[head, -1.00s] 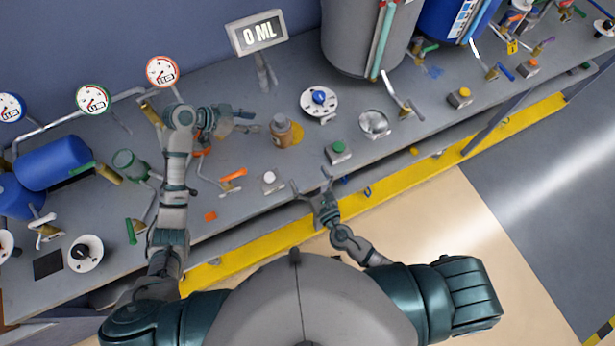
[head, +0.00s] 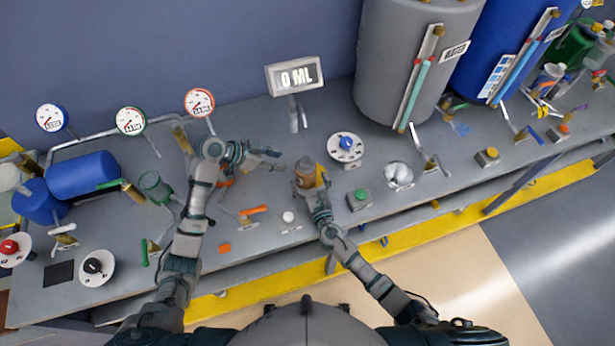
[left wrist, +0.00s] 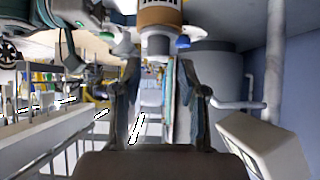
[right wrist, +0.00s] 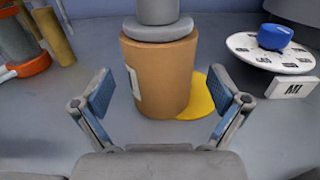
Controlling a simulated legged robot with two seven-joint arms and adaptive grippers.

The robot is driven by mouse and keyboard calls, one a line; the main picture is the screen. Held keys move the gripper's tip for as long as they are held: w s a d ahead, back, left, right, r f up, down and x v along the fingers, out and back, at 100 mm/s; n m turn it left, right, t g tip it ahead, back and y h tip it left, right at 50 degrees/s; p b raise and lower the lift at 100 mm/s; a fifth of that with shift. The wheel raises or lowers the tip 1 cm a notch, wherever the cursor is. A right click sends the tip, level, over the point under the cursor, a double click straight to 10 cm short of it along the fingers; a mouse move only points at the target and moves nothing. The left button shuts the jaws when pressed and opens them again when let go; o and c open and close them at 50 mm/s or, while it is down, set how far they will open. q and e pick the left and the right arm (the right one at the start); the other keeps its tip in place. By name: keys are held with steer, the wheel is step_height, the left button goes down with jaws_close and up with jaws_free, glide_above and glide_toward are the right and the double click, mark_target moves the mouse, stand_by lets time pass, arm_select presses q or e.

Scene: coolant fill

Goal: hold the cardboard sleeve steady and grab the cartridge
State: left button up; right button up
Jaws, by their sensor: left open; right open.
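The brown cardboard sleeve (head: 306,180) stands upright on the grey bench, with the grey cartridge (head: 305,163) sticking out of its top. In the right wrist view the sleeve (right wrist: 158,75) is straight ahead between my open right fingers, with a gap on both sides; the cartridge (right wrist: 158,12) is above it. My right gripper (head: 314,196) is open at the sleeve's near side. My left gripper (head: 266,158) is open and empty, left of the cartridge. In the left wrist view the sleeve (left wrist: 160,12) appears upside down beyond the fingers, with the cartridge (left wrist: 155,43) below it.
A yellow patch (right wrist: 200,98) lies under the sleeve. A white dial with a blue knob (head: 346,146) and a green button box (head: 360,199) stand to the right. An orange-handled valve (head: 252,210) is at the left. The display (head: 294,74) reads 0 ML.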

steer(key=shift+w+a, duration=0.2)
steer(key=shift+w, duration=0.3)
